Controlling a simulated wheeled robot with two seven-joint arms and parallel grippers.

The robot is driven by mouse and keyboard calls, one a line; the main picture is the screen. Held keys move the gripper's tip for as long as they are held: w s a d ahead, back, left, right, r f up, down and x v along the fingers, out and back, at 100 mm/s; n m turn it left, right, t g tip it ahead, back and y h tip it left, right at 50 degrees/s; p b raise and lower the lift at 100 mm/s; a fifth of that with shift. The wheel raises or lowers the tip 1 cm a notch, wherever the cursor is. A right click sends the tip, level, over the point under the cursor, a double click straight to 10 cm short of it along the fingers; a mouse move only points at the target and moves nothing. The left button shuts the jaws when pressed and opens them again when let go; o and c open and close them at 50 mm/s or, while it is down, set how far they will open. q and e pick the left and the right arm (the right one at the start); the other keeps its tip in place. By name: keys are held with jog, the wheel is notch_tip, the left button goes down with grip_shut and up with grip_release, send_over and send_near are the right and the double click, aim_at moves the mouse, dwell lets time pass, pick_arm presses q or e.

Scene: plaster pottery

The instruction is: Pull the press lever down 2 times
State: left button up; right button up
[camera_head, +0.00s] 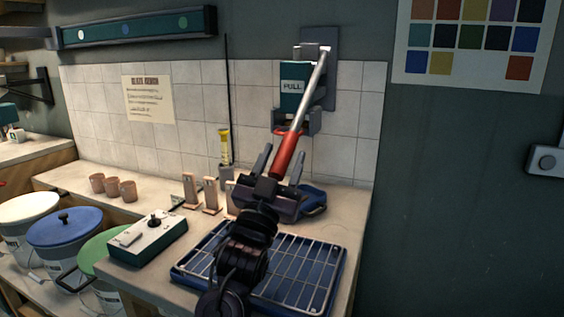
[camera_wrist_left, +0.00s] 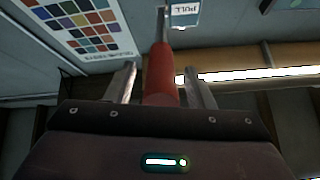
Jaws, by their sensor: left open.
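The press lever is a steel rod with a red handle (camera_head: 286,152), fixed to a wall bracket (camera_head: 320,70) beside a teal sign (camera_head: 294,78) reading PULL. The lever slants down from the bracket toward me. My left gripper (camera_head: 281,160) is open, with its two fingers on either side of the handle's lower end. In the left wrist view the red handle (camera_wrist_left: 161,75) stands between the open fingers (camera_wrist_left: 161,88), with a gap seen on each side. I cannot tell whether the palm touches the handle. My right gripper is in neither view.
A blue tray with a wire rack (camera_head: 318,272) lies under my left arm. A green-and-white control box (camera_head: 148,238), wooden tools (camera_head: 200,193) and clay cups (camera_head: 112,187) are on the counter. Lidded buckets (camera_head: 64,228) stand at left.

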pick_arm(q)
jog(key=b+v, duration=0.1)
jog(key=v, duration=0.6)
jog(key=shift+s+f, duration=0.25)
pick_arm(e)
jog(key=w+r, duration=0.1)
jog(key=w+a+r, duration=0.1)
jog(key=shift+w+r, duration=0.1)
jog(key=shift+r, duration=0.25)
